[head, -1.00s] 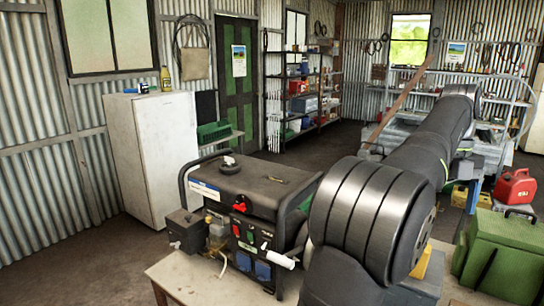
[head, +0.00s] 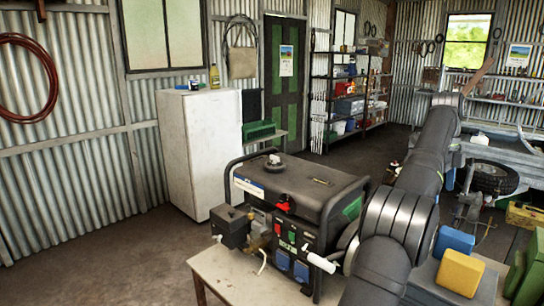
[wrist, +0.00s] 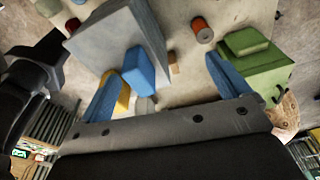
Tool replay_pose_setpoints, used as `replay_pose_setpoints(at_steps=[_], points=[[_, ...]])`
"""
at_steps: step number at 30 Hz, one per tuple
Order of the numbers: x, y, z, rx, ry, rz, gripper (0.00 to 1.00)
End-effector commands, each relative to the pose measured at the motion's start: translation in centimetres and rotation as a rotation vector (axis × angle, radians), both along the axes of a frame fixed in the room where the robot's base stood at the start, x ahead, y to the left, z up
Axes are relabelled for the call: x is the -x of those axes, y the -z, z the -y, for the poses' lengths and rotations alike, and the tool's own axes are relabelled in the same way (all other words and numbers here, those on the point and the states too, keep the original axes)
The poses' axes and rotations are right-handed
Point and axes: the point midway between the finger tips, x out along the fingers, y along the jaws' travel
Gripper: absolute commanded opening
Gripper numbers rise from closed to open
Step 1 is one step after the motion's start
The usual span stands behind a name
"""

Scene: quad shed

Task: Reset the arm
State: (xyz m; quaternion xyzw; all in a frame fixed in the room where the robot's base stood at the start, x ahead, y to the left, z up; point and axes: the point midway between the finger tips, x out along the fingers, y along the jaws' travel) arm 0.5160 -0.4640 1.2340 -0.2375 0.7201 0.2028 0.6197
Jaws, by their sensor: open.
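My gripper (wrist: 165,85) shows in the wrist view, with two blue fingers spread wide apart and nothing between them. It is above a pale tabletop with several objects beyond the fingers. In the head view my dark arm reaches away on the right, and the gripper itself cannot be made out. The wrist view shows a grey box (wrist: 100,45), a blue block (wrist: 138,72), partly hidden yellow block (wrist: 123,102) and green box (wrist: 255,70). No object is held.
A black generator (head: 300,190) stands on a pale table (head: 235,275) left of my arm. Blue (head: 455,240) and yellow (head: 460,272) blocks are close to the arm's right. A white fridge (head: 205,150) stands by the wall. The floor at left is clear.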

Motion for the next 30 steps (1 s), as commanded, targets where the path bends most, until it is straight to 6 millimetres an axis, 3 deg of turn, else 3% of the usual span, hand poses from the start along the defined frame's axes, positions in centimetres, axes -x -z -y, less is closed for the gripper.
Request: replay_pose_setpoints(at_steps=[6, 12, 24, 25, 30], points=[[-2.6, 3.2, 0.4, -0.003, -0.083, -0.004, 0.93], [-4.0, 4.8, 0.5, -0.002, -0.132, -0.002, 0.93], [-4.4, 5.3, 0.6, -0.001, -0.145, -0.001, 0.93], [-4.4, 5.3, 0.6, -0.001, -0.145, -0.001, 0.99], [-4.4, 5.3, 0.6, -0.001, -0.145, -0.001, 1.00]])
